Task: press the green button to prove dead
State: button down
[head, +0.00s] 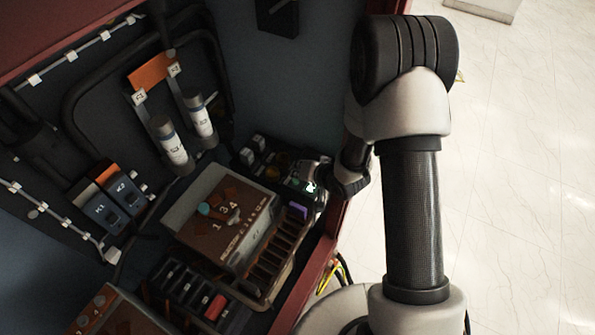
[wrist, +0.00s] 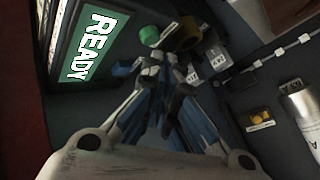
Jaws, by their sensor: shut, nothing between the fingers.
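The green button (wrist: 150,35) is a round green cap at the upper middle of the wrist view, right of a lit green screen (wrist: 88,48) reading READY. My gripper (wrist: 160,72) is shut and empty, with its fingertips just below the button in that picture. I cannot tell whether they touch it. In the head view my gripper (head: 309,178) is at the back right of the cabinet, over a device with a small green glow. The arm's end and gripper hide most of that device, and I cannot pick out the button there.
A brown-topped box (head: 222,222) with a teal knob stands left of my gripper. Two grey-white cylinders (head: 172,148) stand at the cabinet's back. The red cabinet edge (head: 325,250) runs close beside my arm.

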jog(key=shift+f, duration=0.15)
jog(key=shift+f+b, duration=0.35)
jog(key=shift+f, duration=0.05)
jog(key=shift+f+b, duration=0.4)
jog(key=shift+f, duration=0.1)
dwell(0.7)
jog(key=shift+r, duration=0.15)
jog(key=shift+w+a+r+p, duration=0.1)
jog(key=shift+r+p, duration=0.7)
jog(key=shift+r+p, duration=2.05)
jog(key=shift+r, duration=0.35)
jog(key=shift+w, duration=0.1)
